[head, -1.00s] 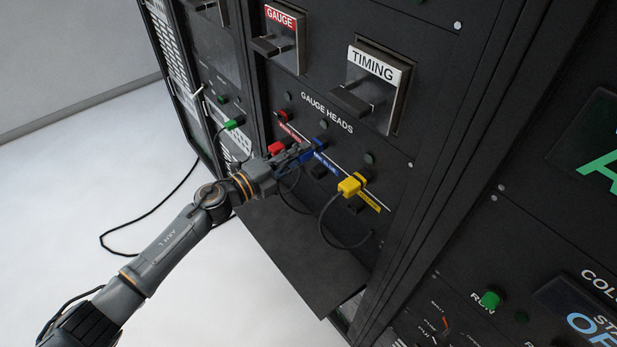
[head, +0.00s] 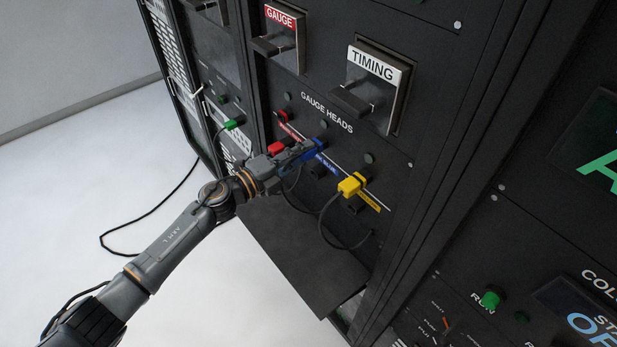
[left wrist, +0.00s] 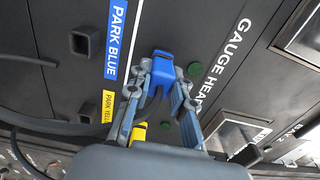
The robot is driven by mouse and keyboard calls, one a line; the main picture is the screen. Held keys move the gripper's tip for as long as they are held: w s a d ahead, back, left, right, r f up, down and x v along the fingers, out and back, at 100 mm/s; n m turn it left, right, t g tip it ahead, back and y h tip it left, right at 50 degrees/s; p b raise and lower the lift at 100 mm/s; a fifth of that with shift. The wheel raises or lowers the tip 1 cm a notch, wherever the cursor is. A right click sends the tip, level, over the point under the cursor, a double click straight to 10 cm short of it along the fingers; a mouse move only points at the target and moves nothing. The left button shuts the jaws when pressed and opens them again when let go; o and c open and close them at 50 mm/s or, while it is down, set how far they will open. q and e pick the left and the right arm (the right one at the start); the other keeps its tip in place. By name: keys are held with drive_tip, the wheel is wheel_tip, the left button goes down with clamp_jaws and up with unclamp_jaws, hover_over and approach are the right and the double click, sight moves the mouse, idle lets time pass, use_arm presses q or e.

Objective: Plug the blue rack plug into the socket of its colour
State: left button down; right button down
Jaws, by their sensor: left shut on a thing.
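The blue plug (left wrist: 163,70) is held between the fingers of my left gripper (left wrist: 160,84) in the left wrist view. In the head view my left gripper (head: 300,152) is at the panel, and its fingers cover most of the plug. The blue socket (head: 321,142) shows as a blue patch just beyond the fingertips, below the GAUGE HEADS lettering. The plug's front end faces the panel at this place; I cannot tell whether it is seated. The PARK BLUE label (left wrist: 117,38) is beside the plug. My right gripper is not in view.
A red plug (head: 276,148) is close left of my gripper, below a red socket (head: 283,115). A yellow plug (head: 350,186) with a hanging black cable is to the right. An empty black park socket (left wrist: 85,41) shows in the left wrist view. TIMING (head: 372,82) and GAUGE (head: 282,38) handles stick out above.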

use_arm(q)
drive_tip(key=shift+w+d+r, duration=0.1)
idle(0.7)
drive_tip(key=c, duration=1.1)
unclamp_jaws()
drive_tip(key=shift+w+d, duration=0.1)
drive_tip(key=shift+d, duration=0.05)
drive_tip(key=v, duration=0.7)
drive_tip(key=shift+p, duration=0.45)
